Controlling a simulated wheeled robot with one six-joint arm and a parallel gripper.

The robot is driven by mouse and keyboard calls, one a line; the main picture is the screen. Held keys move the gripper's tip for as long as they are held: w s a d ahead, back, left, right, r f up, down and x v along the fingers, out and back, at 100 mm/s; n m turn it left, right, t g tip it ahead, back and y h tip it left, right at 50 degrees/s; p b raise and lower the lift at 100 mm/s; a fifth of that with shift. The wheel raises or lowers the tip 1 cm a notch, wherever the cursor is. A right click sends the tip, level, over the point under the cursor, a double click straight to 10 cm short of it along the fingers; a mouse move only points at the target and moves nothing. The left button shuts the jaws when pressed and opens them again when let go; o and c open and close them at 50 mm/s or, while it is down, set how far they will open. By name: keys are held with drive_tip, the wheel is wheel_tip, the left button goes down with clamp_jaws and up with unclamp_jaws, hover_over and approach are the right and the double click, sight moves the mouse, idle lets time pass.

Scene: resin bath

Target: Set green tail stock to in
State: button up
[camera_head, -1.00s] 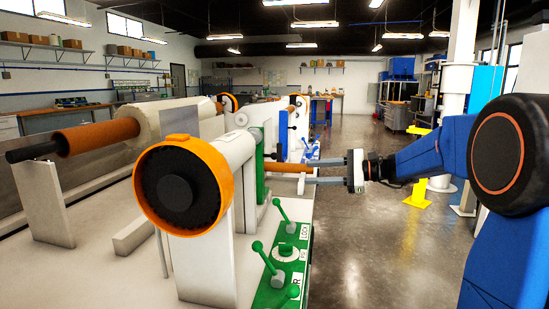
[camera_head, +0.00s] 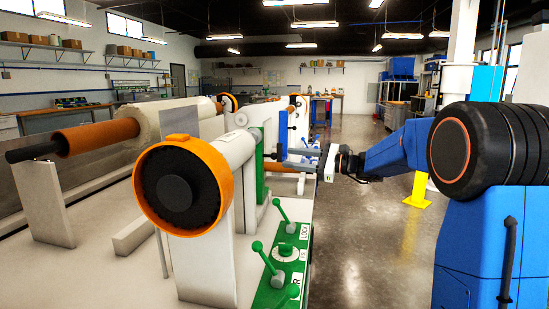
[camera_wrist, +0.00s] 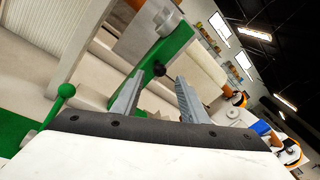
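The green tail stock shows in the head view as a green upright (camera_head: 261,165) behind the big orange-rimmed black wheel (camera_head: 180,188). In the wrist view a green bracket (camera_wrist: 166,50) with a small dark knob (camera_wrist: 159,69) lies just beyond my fingertips. The green control panel (camera_head: 283,262), with green levers and a LOCK label, stands at the front right of the machine. My gripper (camera_head: 282,152) is beside the green upright, on its right. Its two fingers are apart with nothing between them, as the wrist view (camera_wrist: 157,84) shows. I cannot tell whether they touch anything.
An orange-brown roll on a dark shaft (camera_head: 97,136) lies at the left. A blue upright (camera_head: 283,135) and another orange-rimmed wheel stand farther back. A yellow post (camera_head: 418,190) stands on the floor to the right. The grey floor (camera_head: 365,250) is open.

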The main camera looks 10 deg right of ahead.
sight(274, 154)
drive_tip(key=x, duration=0.7)
drive_tip(key=shift+w+a, duration=0.1)
drive_tip(key=shift+a, duration=0.1)
